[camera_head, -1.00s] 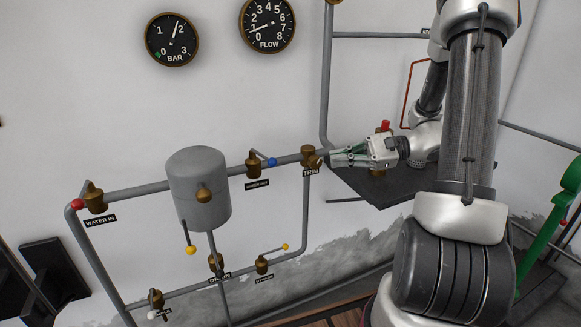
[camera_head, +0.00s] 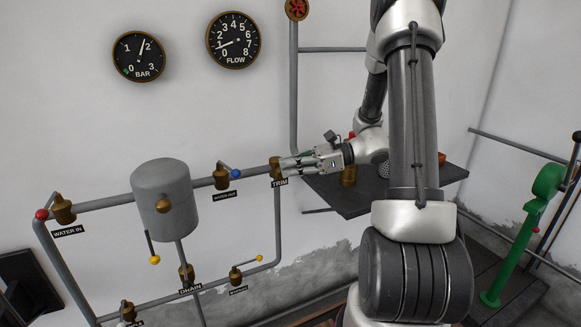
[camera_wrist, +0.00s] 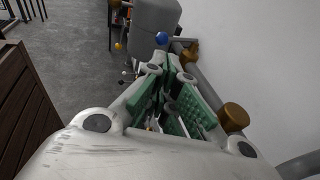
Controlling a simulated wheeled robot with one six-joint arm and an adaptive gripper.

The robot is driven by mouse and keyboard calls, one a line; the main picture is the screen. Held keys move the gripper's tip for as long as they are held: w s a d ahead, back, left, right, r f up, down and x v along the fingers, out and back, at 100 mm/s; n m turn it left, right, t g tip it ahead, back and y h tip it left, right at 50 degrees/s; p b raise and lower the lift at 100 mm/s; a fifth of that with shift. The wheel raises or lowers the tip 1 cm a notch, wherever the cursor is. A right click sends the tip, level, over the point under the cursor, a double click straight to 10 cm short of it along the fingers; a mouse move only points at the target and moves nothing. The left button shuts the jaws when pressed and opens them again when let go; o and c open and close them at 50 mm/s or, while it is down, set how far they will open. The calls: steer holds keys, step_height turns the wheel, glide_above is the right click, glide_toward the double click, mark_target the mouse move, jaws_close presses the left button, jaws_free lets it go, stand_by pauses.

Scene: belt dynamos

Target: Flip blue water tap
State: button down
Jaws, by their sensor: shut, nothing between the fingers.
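The blue water tap is a brass valve (camera_head: 221,179) with a blue ball-ended lever (camera_head: 236,173) pointing right. It is on the upper grey pipe above a small black label. In the wrist view the blue ball (camera_wrist: 162,38) shows just beyond my fingertips, apart from them. My gripper (camera_head: 284,164) is shut and empty, its green-padded fingers pointing left. In the head view it overlaps the brass TRIM fitting (camera_head: 275,170), right of the blue ball; I cannot tell whether it touches that fitting. The gripper also fills the lower wrist view (camera_wrist: 166,66).
A grey tank (camera_head: 163,190) with a yellow-ended lever (camera_head: 154,259) stands left of the tap. A red-ended WATER IN valve (camera_head: 62,208) is farther left. A dark shelf (camera_head: 335,195) lies below my forearm.

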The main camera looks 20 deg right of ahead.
glide_toward(228, 168)
steer(key=s+a+f, duration=0.2)
steer(key=a+f, duration=0.1)
steer(key=a, duration=0.1)
steer(key=shift+w+r, duration=0.1)
steer(key=shift+w, duration=0.05)
steer(key=a, duration=0.1)
steer(key=s+a, duration=0.1)
steer(key=a, duration=0.1)
steer(key=shift+s+a, duration=0.15)
steer(key=shift+s, duration=0.1)
